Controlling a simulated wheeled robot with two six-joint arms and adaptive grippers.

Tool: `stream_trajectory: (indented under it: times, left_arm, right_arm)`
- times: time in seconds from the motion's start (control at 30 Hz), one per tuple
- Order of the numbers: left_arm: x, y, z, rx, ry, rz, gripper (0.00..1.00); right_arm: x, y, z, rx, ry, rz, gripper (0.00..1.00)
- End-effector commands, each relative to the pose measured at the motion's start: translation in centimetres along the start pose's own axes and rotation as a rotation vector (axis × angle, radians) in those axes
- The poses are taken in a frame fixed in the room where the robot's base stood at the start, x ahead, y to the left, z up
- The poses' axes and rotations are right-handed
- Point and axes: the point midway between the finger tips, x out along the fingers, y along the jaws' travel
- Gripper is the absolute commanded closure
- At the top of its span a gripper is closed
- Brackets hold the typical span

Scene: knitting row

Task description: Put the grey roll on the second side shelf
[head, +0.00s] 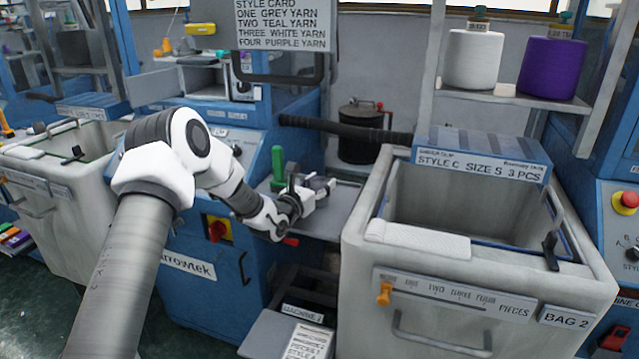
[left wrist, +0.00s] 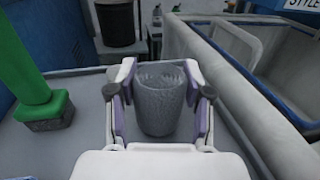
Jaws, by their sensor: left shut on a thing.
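The grey roll (left wrist: 160,100) stands upright between the fingers of my left gripper (left wrist: 160,88) in the left wrist view. The fingers are shut on its two sides. In the head view my left gripper (head: 322,190) is over a grey side shelf (head: 338,222) between the blue machine and the grey bin; the roll is hard to make out there. That shelf also shows as a grey surface in the left wrist view (left wrist: 75,145). I cannot tell whether the roll touches it. My right gripper is in neither view.
A green-handled brush-like tool (head: 278,165) stands on the shelf, left of my gripper. A black canister (head: 360,130) is behind. The deep bin (head: 405,275) borders the right side. A higher shelf (head: 520,98) holds a white cone (head: 473,58) and a purple cone (head: 553,68).

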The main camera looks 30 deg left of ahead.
Motion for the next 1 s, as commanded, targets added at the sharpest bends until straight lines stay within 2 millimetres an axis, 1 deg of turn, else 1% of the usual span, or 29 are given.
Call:
stream_trajectory:
  times: [0.23,0.37,0.4,0.47,0.77,0.87,0.9,0.97,1.0]
  left_arm:
    - [0.0,0.0,-0.3,0.0,-0.001,0.0,0.71]
    - [0.0,0.0,-0.7,0.0,-0.002,0.0,0.71]
    - [0.0,0.0,-0.7,0.0,-0.002,0.0,0.46]
    - [0.0,0.0,-0.6,0.0,-0.001,0.0,0.25]
    - [0.0,0.0,-0.5,0.001,-0.001,0.001,0.25]
    - [0.0,0.0,0.2,0.001,-0.001,0.001,0.25]
    - [-0.7,0.1,-0.3,-0.003,0.0,0.002,0.25]
    - [-1.8,0.2,-0.3,-0.005,-0.001,0.003,0.25]
    - [-2.7,0.1,-0.3,-0.006,-0.002,0.002,0.25]
  right_arm:
    - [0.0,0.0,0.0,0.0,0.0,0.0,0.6]
    - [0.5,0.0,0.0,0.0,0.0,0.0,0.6]
    - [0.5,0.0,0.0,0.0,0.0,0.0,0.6]
    - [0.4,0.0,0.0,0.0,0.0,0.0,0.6]
    - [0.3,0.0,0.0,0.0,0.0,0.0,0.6]
    - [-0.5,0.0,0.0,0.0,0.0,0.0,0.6]
    - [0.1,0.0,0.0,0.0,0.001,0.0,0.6]
    - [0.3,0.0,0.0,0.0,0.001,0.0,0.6]
    - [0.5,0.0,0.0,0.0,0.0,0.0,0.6]
